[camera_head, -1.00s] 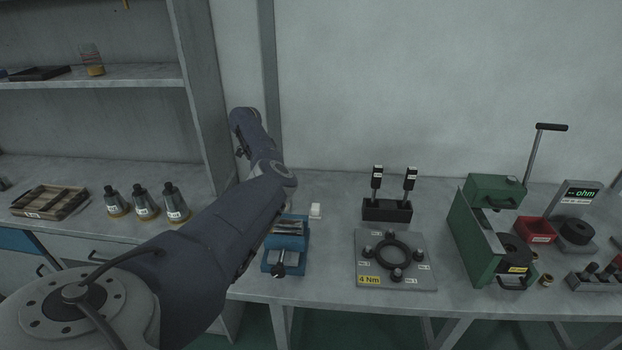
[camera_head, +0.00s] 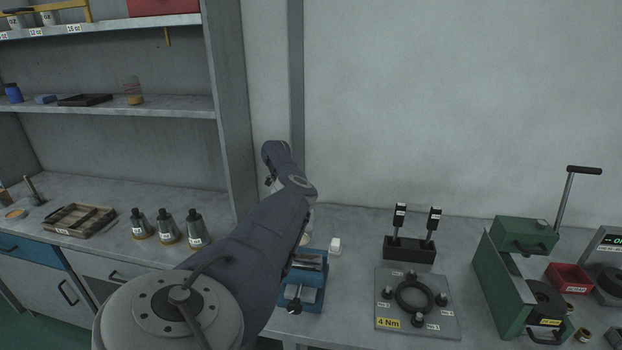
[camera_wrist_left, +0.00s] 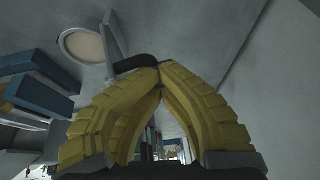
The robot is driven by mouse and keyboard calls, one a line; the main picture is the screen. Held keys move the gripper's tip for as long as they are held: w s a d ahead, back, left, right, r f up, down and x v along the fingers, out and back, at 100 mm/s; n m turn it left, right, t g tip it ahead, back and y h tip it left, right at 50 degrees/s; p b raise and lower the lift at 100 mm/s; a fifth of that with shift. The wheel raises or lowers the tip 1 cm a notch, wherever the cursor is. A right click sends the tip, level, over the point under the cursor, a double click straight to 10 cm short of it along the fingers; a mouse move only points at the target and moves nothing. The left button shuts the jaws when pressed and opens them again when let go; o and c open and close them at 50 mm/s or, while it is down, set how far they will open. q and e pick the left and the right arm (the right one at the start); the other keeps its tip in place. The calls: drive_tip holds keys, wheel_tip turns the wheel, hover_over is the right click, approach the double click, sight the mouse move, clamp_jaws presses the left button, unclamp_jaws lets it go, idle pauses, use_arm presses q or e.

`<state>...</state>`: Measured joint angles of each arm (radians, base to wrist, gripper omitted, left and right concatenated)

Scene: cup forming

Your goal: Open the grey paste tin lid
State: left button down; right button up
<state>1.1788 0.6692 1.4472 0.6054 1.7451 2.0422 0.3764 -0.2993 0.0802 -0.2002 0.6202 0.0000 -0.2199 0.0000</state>
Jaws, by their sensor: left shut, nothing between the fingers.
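My left gripper (camera_wrist_left: 160,70) shows in the left wrist view with its yellow ribbed fingertips together and nothing between them. Just beyond the tips is a round tin (camera_wrist_left: 88,45) with a pale rim and cream inside, likely the grey paste tin. A flat grey piece (camera_wrist_left: 115,40) stands at its right side, perhaps the lid. A dark rounded part (camera_wrist_left: 136,63) lies close by the fingertips; I cannot tell whether they touch. In the head view my left arm hides the gripper, and I cannot make out the tin. My right gripper is not in view.
Dark conical pieces (camera_head: 168,228) stand left of the arm. A plate with a black ring (camera_head: 415,297) and a green press (camera_head: 510,290) are further right.

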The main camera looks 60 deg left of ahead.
use_arm(q)
drive_tip(key=shift+s+f, duration=0.3)
drive_tip(key=shift+f, duration=0.15)
drive_tip(key=c, duration=1.5)
unclamp_jaws()
drive_tip(key=shift+r, duration=0.1)
drive_tip(key=v, duration=1.2)
drive_tip(key=shift+w+r, duration=0.25)
drive_tip(key=shift+r, duration=0.15)
